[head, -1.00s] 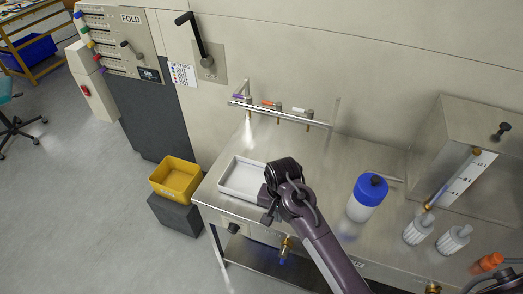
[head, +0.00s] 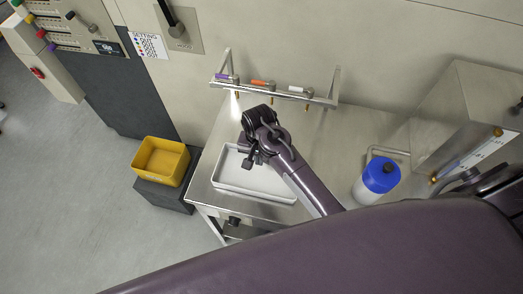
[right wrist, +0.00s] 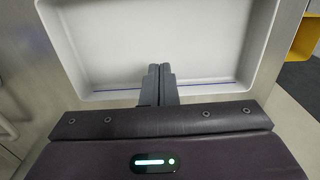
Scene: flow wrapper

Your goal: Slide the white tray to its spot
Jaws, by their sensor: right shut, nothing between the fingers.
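The white tray (head: 285,197) is shallow, rectangular and empty. It sits on the left end of the steel table, near the table's left and front edges. My right gripper (head: 252,160) is over the tray's back part in the head view, hiding some of its rim and inside. In the right wrist view the gripper's fingers (right wrist: 160,72) are together and empty, pointing into the tray (right wrist: 110,45) across its near wall. Whether they touch the tray, I cannot tell. My left gripper is not in view. No marked spot for the tray can be made out.
A rail with several coloured taps (head: 270,92) stands behind the tray, with a bright glow under the left one. A blue-lidded bottle (head: 378,180) stands to the right. A yellow bin (head: 160,163) sits on a dark block left of the table. My own arm covers the foreground.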

